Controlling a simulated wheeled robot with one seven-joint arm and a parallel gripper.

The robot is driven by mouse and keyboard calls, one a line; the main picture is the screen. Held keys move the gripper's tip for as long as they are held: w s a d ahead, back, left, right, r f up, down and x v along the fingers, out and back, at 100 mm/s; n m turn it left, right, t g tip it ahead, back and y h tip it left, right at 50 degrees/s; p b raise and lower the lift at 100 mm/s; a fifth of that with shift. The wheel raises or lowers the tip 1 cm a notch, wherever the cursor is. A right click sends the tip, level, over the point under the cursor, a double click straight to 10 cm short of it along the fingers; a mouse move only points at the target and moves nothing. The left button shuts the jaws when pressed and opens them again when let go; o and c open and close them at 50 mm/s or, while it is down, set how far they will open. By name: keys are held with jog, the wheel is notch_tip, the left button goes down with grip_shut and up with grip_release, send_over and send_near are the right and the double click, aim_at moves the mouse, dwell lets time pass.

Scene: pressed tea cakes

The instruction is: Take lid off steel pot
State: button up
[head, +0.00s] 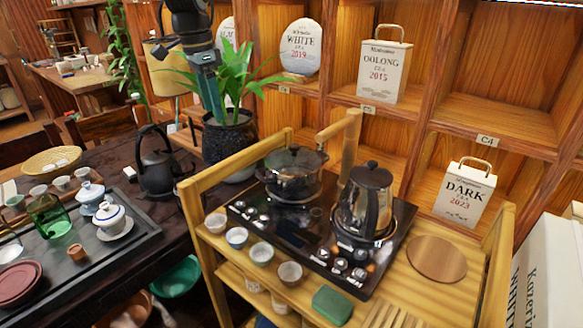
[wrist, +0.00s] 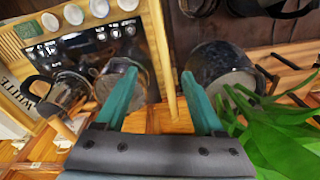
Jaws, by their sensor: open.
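The steel pot (head: 294,184) stands on the black cooktop at its far left, with its dark glass lid (head: 290,160) seated on top and a knob at the lid's middle. In the wrist view the pot (wrist: 108,72) is partly hidden behind the left finger. My gripper (head: 214,112) has teal fingers and hangs up and to the left of the pot, in front of the green plant, apart from the lid. In the wrist view my gripper (wrist: 160,74) is open with nothing between its fingers.
A steel kettle (head: 365,203) stands on the cooktop (head: 308,232), right of the pot. The potted plant (head: 228,140) is behind and left. Shelves with tea packages stand behind.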

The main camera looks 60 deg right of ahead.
aim_at(294, 145)
jog(key=s+d+m+b, duration=0.1)
jog(key=s+d+m, duration=0.4)
jog(key=s+d, duration=0.7)
jog(key=shift+m+g, duration=0.3)
jog(key=s+f+p, duration=0.1)
jog(key=f, duration=0.2)
jog(key=s+f, duration=0.1)
jog(key=f, duration=0.3)
jog(key=f+p, duration=0.1)
jog(key=f, duration=0.2)
jog(key=shift+s+a+f+p, duration=0.1)
jog(key=shift+s+f+p, duration=0.05)
jog(key=shift+s+p, duration=0.25)
grip_shut()
